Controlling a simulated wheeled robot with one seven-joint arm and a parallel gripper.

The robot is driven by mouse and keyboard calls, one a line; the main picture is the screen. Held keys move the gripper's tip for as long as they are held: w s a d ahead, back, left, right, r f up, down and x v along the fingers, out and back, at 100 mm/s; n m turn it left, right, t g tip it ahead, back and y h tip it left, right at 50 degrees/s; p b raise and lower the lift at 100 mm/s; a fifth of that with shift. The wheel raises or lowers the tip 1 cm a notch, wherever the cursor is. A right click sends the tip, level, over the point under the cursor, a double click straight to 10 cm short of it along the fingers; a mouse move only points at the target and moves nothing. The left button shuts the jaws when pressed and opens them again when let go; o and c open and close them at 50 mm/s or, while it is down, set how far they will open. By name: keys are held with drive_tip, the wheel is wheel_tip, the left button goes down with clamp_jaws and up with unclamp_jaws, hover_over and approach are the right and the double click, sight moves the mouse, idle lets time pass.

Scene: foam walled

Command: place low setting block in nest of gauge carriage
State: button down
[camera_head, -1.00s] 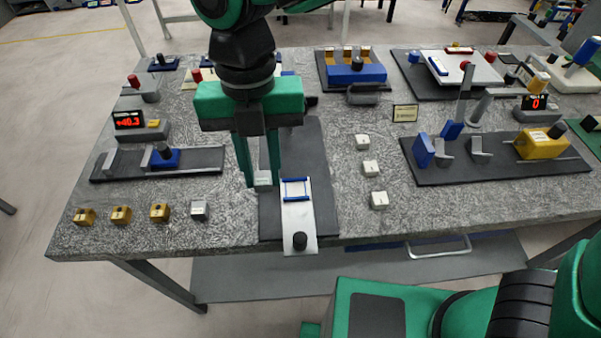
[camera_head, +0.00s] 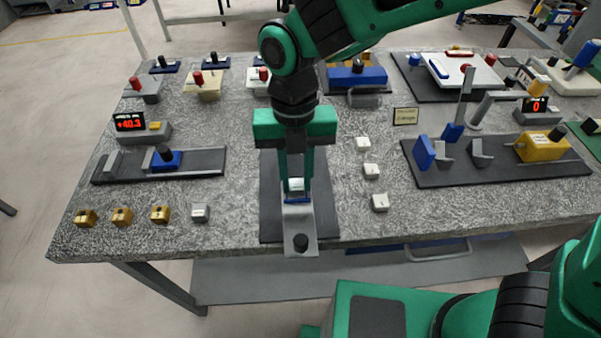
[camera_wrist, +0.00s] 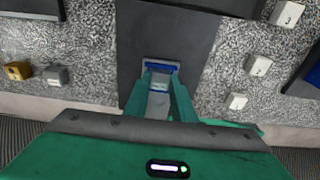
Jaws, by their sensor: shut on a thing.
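My gripper (camera_head: 297,188) is shut on a small pale grey block (camera_head: 297,184), the low setting block, which also shows between the fingers in the wrist view (camera_wrist: 159,86). The gauge carriage (camera_head: 300,224) is a light metal slide with a black knob at its front end and a blue-edged nest (camera_head: 297,201). The block is over the nest in the head view. In the wrist view a blue nest edge (camera_wrist: 161,66) shows just beyond the block. The fingers hide the nest's sides, and I cannot tell whether the block touches its floor.
The carriage lies on a dark base plate (camera_head: 270,222). Several white numbered blocks (camera_head: 372,171) stand to the right. Several brass blocks (camera_head: 122,217) and a grey block (camera_head: 200,212) stand at the front left. A dark fixture plate (camera_head: 480,175) with blue and yellow parts is further right.

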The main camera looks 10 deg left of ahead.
drive_tip(key=c, duration=1.5)
unclamp_jaws()
drive_tip(key=shift+f, duration=0.1)
drive_tip(key=r, duration=0.4)
drive_tip(key=w+r, duration=0.1)
drive_tip(key=r, duration=0.7)
drive_tip(key=shift+w+a+r, duration=0.15)
drive_tip(key=shift+w, duration=0.05)
